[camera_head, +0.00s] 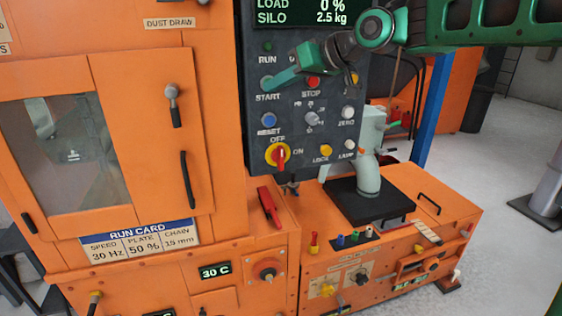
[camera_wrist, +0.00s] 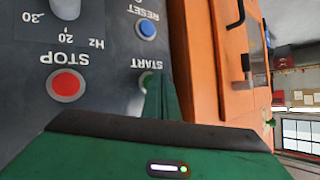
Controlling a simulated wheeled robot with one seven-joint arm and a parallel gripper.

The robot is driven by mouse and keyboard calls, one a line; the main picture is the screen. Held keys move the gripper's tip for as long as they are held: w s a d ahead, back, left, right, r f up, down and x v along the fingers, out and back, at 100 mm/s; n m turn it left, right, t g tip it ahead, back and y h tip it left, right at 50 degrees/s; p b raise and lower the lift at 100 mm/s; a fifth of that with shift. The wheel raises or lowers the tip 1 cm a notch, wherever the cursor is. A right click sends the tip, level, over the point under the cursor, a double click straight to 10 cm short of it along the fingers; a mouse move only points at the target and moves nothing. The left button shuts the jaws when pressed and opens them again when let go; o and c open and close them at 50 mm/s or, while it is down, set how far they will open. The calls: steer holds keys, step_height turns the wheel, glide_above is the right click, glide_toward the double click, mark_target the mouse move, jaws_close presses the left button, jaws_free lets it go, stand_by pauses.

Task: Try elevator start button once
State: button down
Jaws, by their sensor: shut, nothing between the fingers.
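The START button (camera_wrist: 145,79) is on the dark control panel (camera_head: 345,150), and its label reads upside down in the wrist view. In the head view the label START (camera_head: 267,97) shows just below my fingertips, which cover most of the button. My gripper (camera_head: 269,84) is shut and empty, its green fingers pointing at the START button. In the wrist view the fingertips (camera_wrist: 156,82) overlap the button's edge. I cannot tell whether they touch it. The green RUN lamp (camera_head: 267,47) above looks dark.
The red STOP button (camera_head: 314,83) sits right of START. The blue RESET button (camera_head: 269,119) and the yellow and red OFF/ON switch (camera_head: 278,155) lie below. A display (camera_head: 312,12) reads load 0 %, silo 2.5 kg. An orange cabinet (camera_head: 215,110) stands at the left.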

steer(key=shift+s, duration=0.25)
steer(key=shift+d, duration=0.1)
steer(key=s+d, duration=0.1)
steer(key=s, duration=0.4)
steer(key=shift+s+d, duration=0.3)
steer(key=shift+s, duration=0.1)
stand_by(0.4)
steer(key=shift+d, duration=0.1)
